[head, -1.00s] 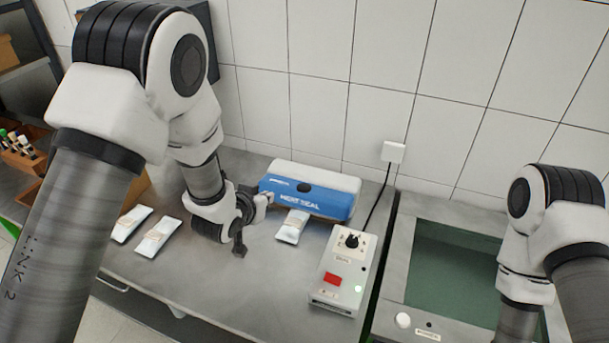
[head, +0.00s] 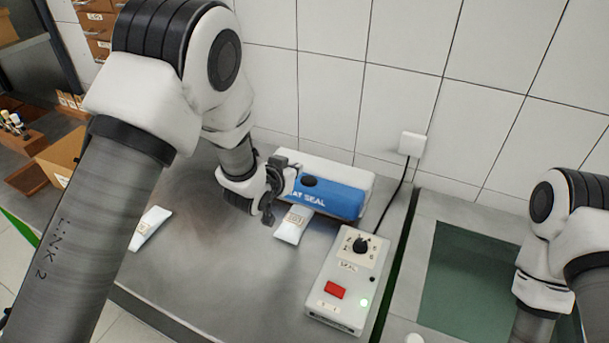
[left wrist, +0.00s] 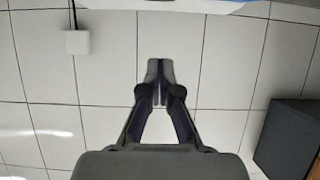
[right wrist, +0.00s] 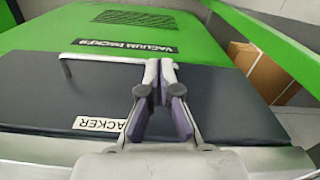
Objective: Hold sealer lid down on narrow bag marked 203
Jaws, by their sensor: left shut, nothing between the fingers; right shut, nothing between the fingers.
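The heat sealer has a blue lid (head: 335,197) with a dark knob and stands against the tiled wall. A narrow white bag (head: 293,226) reaches out from under its front edge; its label is too small to read. My left gripper (head: 287,178) is shut and empty, over the lid's left end and hiding part of its lettering; I cannot tell if it touches. Its shut fingers also show in the left wrist view (left wrist: 156,78). My right gripper (right wrist: 160,75) is shut and empty in front of the dark vacuum packer front, beside a metal handle.
A control box (head: 348,278) with a dial, red switch and lit green lamp stands front right of the sealer. Another white bag (head: 149,229) lies at left, partly behind my arm. A sunken green-grey basin (head: 465,270) is at right.

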